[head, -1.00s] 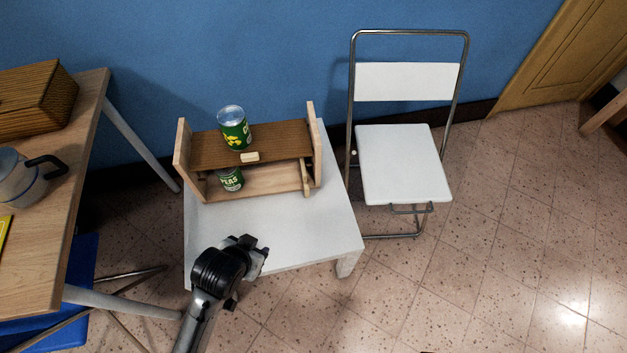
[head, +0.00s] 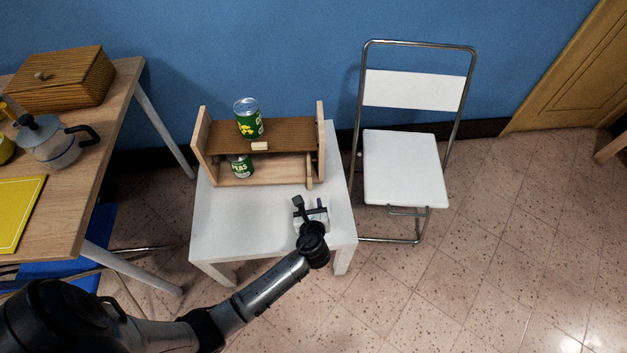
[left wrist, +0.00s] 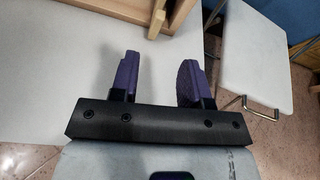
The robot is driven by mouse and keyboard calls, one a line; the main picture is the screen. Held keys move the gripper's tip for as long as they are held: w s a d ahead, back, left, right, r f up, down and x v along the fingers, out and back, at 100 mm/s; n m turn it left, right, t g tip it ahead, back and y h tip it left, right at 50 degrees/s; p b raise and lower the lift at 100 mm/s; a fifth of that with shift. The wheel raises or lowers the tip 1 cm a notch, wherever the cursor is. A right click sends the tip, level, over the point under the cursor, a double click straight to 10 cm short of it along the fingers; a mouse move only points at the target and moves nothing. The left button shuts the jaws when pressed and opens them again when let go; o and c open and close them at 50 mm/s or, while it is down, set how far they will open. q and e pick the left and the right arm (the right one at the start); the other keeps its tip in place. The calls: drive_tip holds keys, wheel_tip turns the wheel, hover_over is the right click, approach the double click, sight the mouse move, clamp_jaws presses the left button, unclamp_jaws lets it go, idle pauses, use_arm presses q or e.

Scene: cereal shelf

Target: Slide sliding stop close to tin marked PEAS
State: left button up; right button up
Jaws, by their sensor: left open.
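The tin marked PEAS (head: 241,167) is green and stands upright at the left on the lower level of a small wooden shelf (head: 262,178). The sliding stop (head: 309,172) looks like a narrow, light wooden upright near the right end of that level, well apart from the tin. My left gripper (head: 311,203) is open and empty over the white table, in front of the stop. In the left wrist view its two purple fingers (left wrist: 157,72) are spread, with light wooden shelf parts just beyond them. The tin is outside that view. My right gripper is not in view.
The white table (head: 240,220) is clear in front of the shelf. A white folding chair (head: 404,170) stands at the right.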

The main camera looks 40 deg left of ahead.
sight(310, 183)
use_arm(q)
drive_tip(key=shift+m, duration=0.9)
drive_tip(key=b+x, duration=0.2)
drive_tip(key=x, duration=0.2)
drive_tip(key=b+x, duration=0.2)
drive_tip(key=x, duration=0.2)
drive_tip(key=b+x, duration=0.3)
drive_tip(key=x, duration=0.1)
drive_tip(key=shift+d+f, duration=0.1)
drive_tip(key=shift+f, duration=0.2)
drive_tip(key=shift+b+x, duration=0.35)
drive_tip(key=shift+x, duration=0.4)
drive_tip(key=shift+r, duration=0.1)
drive_tip(key=c, duration=0.7)
clamp_jaws()
